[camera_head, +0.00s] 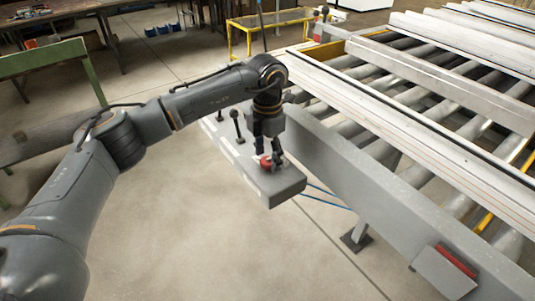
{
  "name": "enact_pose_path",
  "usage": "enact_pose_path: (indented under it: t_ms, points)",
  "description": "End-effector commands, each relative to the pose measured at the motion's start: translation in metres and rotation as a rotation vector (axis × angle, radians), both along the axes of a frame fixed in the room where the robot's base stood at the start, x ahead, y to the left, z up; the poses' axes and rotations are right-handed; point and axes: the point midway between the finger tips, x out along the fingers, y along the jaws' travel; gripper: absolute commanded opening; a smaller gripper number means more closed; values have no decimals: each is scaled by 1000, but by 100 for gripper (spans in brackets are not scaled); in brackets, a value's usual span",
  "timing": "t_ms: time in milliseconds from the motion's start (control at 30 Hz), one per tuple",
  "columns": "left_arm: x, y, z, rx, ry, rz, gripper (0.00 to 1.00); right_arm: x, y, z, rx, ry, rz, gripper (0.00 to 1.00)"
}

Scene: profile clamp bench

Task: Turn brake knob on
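The brake knob appears to be the red knob (266,162) on top of a grey control box (284,188) fixed beside the roller bench. My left gripper (269,160) points down at the red knob, with its fingers around or beside it. The fingers partly hide the knob, and I cannot tell whether they touch it. The knob's turn position is too small to make out. My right gripper is out of the picture.
Black levers (237,124) stand on the same box, to the left of my gripper. Long white profiles (400,130) lie on the roller bench (340,175) at the right. A green-framed rack (45,60) stands at the left. Open floor (190,240) lies in front of the box.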

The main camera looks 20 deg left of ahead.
Motion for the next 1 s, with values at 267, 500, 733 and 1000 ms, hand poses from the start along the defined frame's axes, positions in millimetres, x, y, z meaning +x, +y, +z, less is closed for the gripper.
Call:
enact_pose_path:
  t_ms: [267,500,733,1000]
  points:
    - [0,0,6,-1,-2,1,59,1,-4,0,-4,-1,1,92]
    - [1,-1,48,-1,-4,1,59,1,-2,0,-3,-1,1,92]
    - [1,-1,94,-1,-3,0,59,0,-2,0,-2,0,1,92]
    - [0,0,119,0,0,0,59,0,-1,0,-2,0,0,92]
